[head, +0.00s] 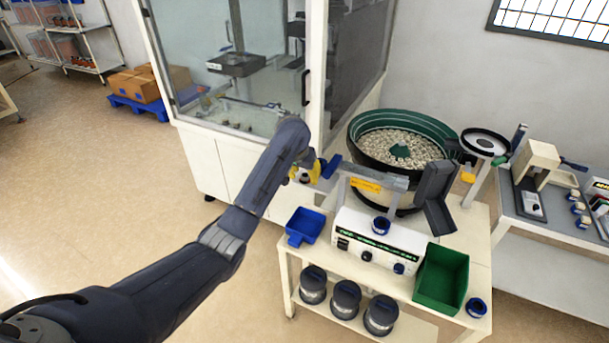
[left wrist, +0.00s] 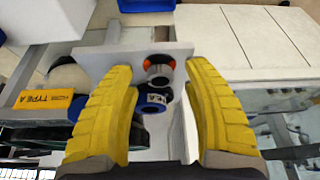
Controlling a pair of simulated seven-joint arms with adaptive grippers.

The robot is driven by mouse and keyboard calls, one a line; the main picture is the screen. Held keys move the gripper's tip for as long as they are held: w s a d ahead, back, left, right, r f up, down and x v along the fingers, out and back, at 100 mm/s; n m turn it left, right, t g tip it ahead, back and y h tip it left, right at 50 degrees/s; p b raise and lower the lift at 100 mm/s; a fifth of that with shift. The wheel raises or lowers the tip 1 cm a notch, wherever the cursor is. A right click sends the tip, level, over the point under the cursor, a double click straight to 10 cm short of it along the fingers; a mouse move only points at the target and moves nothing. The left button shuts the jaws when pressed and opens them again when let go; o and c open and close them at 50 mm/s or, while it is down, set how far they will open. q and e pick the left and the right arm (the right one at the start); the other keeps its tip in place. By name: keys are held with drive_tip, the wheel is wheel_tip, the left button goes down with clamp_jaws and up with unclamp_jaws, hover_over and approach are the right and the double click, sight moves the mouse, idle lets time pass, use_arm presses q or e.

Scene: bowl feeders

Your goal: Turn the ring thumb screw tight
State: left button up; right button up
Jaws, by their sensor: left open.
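My left gripper (head: 305,172) is open, with yellow fingers, at the left end of the feeder's metal track (head: 372,172). In the left wrist view my left gripper (left wrist: 160,115) has one finger on each side of a small round fitting, with gaps to both. The fitting, which looks like the ring thumb screw (left wrist: 158,72), has a grey round body and orange marks around its base on a pale plate (left wrist: 105,60). A dark blue round part (left wrist: 154,99) with a small label sits just below it. I cannot tell how tight the screw is. My right gripper is not in view.
The feeder bowl (head: 366,130) stands behind the track. The white control box (head: 352,228), blue bin (head: 296,239) and green bin (head: 428,288) are on the bench in front. A glass-walled cabinet (head: 225,160) stands close at the left. Open floor lies farther left.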

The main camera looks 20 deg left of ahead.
use_arm(q)
drive_tip(key=c, duration=1)
clamp_jaws()
